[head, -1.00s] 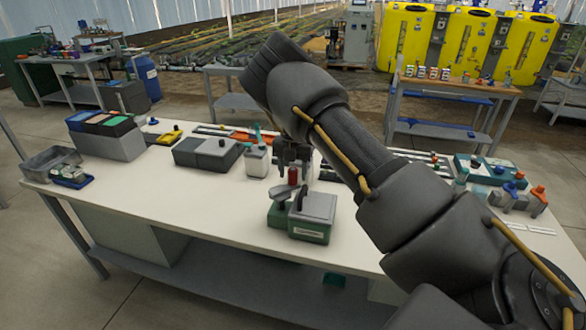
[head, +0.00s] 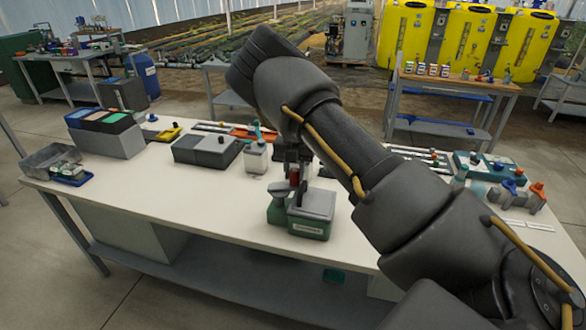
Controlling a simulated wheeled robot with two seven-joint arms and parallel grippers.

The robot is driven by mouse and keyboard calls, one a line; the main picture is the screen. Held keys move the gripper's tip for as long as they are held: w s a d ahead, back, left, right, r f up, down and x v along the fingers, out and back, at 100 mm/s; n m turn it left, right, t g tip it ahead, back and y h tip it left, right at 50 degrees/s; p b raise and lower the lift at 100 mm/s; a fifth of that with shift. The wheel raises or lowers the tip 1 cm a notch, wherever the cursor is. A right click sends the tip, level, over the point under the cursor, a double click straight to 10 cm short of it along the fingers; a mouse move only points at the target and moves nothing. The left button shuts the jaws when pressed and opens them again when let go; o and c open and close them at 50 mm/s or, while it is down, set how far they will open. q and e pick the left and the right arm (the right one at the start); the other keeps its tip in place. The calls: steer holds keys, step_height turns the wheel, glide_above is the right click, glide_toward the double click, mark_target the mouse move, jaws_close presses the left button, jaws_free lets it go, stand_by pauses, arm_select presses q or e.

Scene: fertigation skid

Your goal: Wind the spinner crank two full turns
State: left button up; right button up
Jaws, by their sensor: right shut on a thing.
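The spinner (head: 309,225) is a small green box with a grey lid, near the front edge of the white bench. Its crank (head: 281,190) is on the left side, with a red knob (head: 294,177) standing up from it. My right gripper (head: 294,172) points down from above and is shut on the red knob. The fingers and the arm hide part of the knob and the space behind it. My left gripper is not in the head view.
A white bottle (head: 256,158) with a teal top stands close behind the spinner. A grey and black box (head: 207,151) is to the left. The bench front (head: 200,205) left of the spinner is clear. Valves with blue and orange caps (head: 520,192) stand at the right.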

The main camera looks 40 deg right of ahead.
steer(key=shift+s, duration=0.1)
steer(key=shift+s+a, duration=0.65)
steer(key=shift+a, duration=0.25)
steer(key=shift+c, duration=0.3)
steer(key=shift+a, duration=0.15)
steer(key=shift+s+a+r+p, duration=0.15)
steer(key=shift+a, duration=0.5)
steer(key=shift+s+a+r+p, duration=0.1)
steer(key=shift+a+r+p, duration=0.05)
steer(key=shift+a, duration=0.45)
steer(key=shift+w, duration=0.1)
steer(key=shift+w, duration=0.1)
